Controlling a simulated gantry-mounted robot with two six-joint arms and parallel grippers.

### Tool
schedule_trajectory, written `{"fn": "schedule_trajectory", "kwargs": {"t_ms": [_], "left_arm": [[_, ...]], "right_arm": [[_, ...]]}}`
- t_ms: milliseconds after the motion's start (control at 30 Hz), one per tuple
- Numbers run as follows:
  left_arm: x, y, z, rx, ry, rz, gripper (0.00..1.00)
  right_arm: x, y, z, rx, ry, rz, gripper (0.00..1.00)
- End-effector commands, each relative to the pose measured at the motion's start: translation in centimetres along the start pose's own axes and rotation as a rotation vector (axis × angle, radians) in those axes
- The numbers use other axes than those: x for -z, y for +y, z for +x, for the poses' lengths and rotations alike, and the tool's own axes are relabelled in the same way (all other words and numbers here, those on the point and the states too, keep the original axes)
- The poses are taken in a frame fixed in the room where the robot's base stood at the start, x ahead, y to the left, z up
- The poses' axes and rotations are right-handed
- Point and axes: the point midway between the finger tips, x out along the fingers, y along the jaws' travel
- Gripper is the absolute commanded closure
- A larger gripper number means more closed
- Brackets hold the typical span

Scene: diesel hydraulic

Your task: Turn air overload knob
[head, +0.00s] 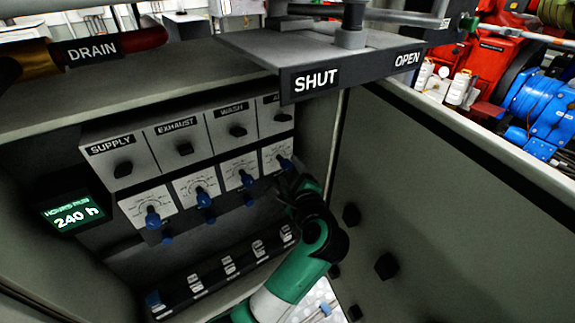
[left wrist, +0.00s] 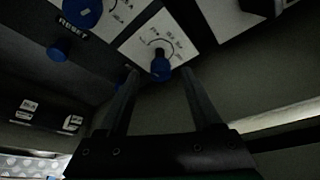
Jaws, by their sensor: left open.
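My left gripper (head: 285,182) is just below and in front of this knob. Its fingers (left wrist: 158,76) are open, one on each side of the knob, with visible gaps. Whether the tips reach its full depth cannot be told. My right gripper is not in view.
Several blue knobs, such as the one under WASH (head: 246,178), stand to the left. A RESET button (left wrist: 58,51) sits beside the dial. The SHUT/OPEN plate (head: 345,75) overhangs above, and the cabinet side wall (head: 318,140) is close on the right.

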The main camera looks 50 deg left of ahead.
Motion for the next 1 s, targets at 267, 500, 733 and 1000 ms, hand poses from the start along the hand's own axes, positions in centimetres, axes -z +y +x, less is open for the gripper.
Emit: {"fn": "schedule_trajectory", "kwargs": {"t_ms": [267, 500, 733, 1000], "left_arm": [[0.0, 0.0, 4.0, 0.000, -0.001, -0.001, 0.34], [0.0, 0.0, 4.3, 0.002, 0.001, -0.001, 0.34], [0.0, 0.0, 4.3, 0.001, 0.000, 0.000, 0.66], [0.0, 0.0, 4.3, 0.001, 0.000, 0.000, 1.00]], "right_arm": [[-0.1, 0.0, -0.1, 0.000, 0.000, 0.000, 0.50], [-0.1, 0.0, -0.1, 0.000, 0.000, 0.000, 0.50], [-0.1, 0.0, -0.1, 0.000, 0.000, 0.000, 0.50], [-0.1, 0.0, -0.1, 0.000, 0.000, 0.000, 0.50]]}}
